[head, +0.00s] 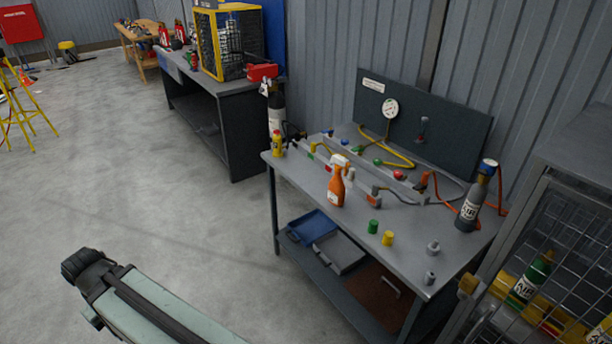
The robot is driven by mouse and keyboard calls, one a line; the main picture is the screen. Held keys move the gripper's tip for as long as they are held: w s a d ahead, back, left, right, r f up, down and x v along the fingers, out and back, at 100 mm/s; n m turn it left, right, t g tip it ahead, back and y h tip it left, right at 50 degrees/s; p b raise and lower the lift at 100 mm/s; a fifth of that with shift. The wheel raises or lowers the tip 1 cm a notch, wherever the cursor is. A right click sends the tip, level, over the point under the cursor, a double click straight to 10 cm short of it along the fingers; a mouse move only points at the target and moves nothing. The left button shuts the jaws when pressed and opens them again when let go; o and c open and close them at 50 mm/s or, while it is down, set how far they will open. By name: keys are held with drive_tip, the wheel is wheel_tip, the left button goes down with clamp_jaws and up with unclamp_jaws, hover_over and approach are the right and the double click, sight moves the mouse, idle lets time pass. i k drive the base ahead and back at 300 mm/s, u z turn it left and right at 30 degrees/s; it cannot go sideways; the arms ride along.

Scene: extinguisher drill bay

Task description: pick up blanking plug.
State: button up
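Several small fittings stand near the front right of the grey workbench (345,225). They are a green cap-like piece (373,227), a yellow one (388,239), a grey metal fitting (433,248) and a second grey fitting (430,277) near the bench's right end. One of these may be the blanking plug, but I cannot tell which at this size. Part of my arm shows at the lower left, well away from the bench. No gripper fingers are visible.
An orange spray bottle (337,188) stands at the bench's front edge. A dark cylinder (470,205), hoses and a gauge (390,108) are behind the fittings. A wire cage (560,240) stands close on the right. The floor (150,200) left of the bench is clear.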

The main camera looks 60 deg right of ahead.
sight(351, 176)
drive_tip(key=u, duration=0.15)
drive_tip(key=i, duration=1.75)
drive_tip(key=z, duration=3.5)
